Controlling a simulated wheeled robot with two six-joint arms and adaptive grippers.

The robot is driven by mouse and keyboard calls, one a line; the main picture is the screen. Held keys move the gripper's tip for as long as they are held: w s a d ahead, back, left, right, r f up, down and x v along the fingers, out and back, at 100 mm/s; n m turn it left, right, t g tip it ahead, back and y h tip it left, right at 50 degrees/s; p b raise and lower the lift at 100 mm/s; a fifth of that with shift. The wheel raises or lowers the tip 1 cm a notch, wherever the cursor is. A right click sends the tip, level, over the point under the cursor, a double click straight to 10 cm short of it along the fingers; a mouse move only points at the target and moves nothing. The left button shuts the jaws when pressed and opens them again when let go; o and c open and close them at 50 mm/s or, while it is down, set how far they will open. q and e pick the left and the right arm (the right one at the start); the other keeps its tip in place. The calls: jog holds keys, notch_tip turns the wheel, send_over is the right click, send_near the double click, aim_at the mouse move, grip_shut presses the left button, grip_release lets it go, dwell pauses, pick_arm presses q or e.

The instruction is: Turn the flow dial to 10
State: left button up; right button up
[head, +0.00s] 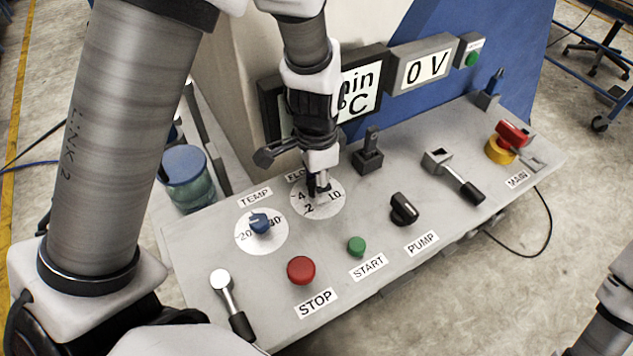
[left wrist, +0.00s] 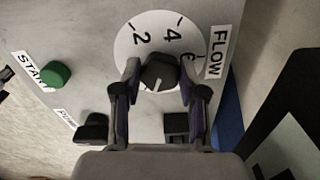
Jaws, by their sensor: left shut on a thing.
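The flow dial is a dark knob (left wrist: 158,72) on a round white scale plate (left wrist: 135,60). In the left wrist view 2, 4 and part of 6 show, and the knob's white mark points down, away from 2 and 4; the number there is hidden. In the head view the scale plate (head: 325,211) shows 2, 4 and 10, with the knob mostly hidden. My left gripper (head: 318,188) reaches down over the dial. Its fingers (left wrist: 158,92) stand either side of the knob, shut on it. My right gripper is out of view.
Close by are the blue TEMP knob (head: 260,222), red STOP button (head: 301,270), green START button (head: 357,245) and black PUMP knob (head: 404,209). A dark switch (head: 369,153) stands behind. A lever (head: 455,178) and red MAIN handle (head: 512,134) lie right. The display (head: 423,67) reads 0 V.

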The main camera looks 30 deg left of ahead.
pick_arm(q)
jog(key=shift+m, duration=0.6)
jog(key=o, duration=1.1)
jog(key=shift+o, duration=0.2)
notch_tip(320, 180, up, 12)
